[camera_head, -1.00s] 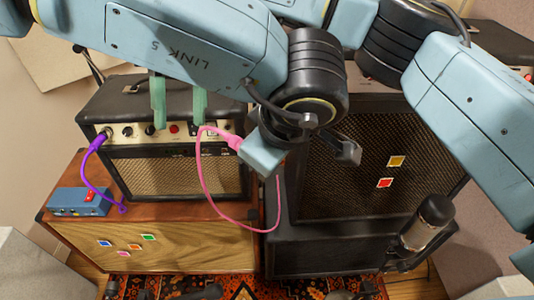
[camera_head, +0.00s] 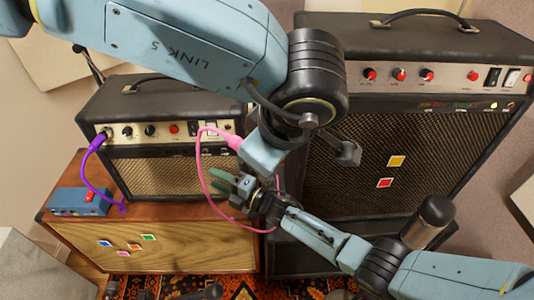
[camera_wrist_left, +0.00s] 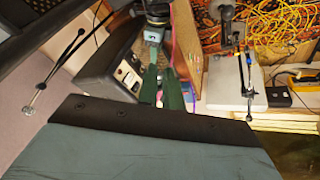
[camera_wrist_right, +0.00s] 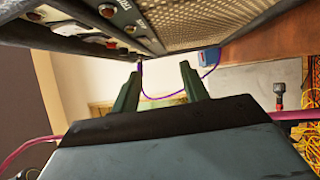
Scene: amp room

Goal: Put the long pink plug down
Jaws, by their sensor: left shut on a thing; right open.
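The pink plug (camera_head: 235,142) shows beside the pale blue body of my left gripper, in front of the small amp. A pink cable (camera_head: 201,170) runs from it, looping left and down. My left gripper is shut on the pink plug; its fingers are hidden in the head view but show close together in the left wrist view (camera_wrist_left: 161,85). What lies between their tips is too small to make out. My right gripper (camera_head: 219,180) is open and empty below the plug, inside the cable's loop. It also shows open in the right wrist view (camera_wrist_right: 160,82).
The small amp (camera_head: 180,172) stands on a wooden cabinet (camera_head: 180,240). A large amp (camera_head: 345,150) stands at right. Yellow cables (camera_wrist_left: 275,30) show in the left wrist view.

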